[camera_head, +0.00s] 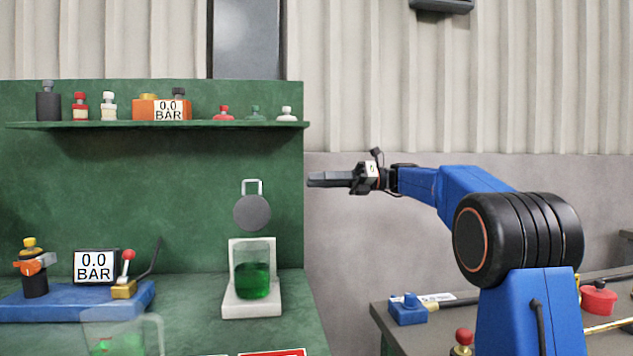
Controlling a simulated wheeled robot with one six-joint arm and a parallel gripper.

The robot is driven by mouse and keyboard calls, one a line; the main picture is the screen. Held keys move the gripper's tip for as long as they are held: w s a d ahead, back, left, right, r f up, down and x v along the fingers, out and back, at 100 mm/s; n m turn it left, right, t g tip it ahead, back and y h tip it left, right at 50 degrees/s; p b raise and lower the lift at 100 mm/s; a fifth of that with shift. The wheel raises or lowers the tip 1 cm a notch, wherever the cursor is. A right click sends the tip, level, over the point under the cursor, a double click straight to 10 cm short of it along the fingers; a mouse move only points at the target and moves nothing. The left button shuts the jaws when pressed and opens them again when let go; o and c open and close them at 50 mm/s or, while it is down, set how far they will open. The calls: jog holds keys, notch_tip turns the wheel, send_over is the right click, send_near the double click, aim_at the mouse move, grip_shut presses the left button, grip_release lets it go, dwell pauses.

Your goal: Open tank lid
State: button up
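A clear vessel with green liquid (253,282) stands on a white stand (250,308) at the right part of the green bench. Above it is a dark grey round disc (252,213) with a pale loop handle (252,187) at its top. It looks like a lid seen face-on; I cannot tell how it joins the vessel or stand. My gripper (312,180) is to the right of and above the disc, apart from it, pointing left at the bench's right edge. It appears empty. Its fingers are seen side-on, so their opening does not show.
A blue base (60,306) with valve parts and a gauge (95,267) stands at left. A clear jug (122,335) is in front. A shelf (200,125) with several small bottles runs above. A grey table (450,310) with tools is at right, partly behind my arm.

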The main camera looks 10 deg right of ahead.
grip_shut()
jog(key=w+a+n+t+h, duration=0.1)
jog(key=w+a+n+t, duration=0.65)
jog(key=a+n, duration=0.9)
jog(key=shift+s+d+f+n+g, duration=0.2)
jog(key=shift+s+d+n+g, duration=0.65)
jog(key=shift+s+d+n, duration=0.65)
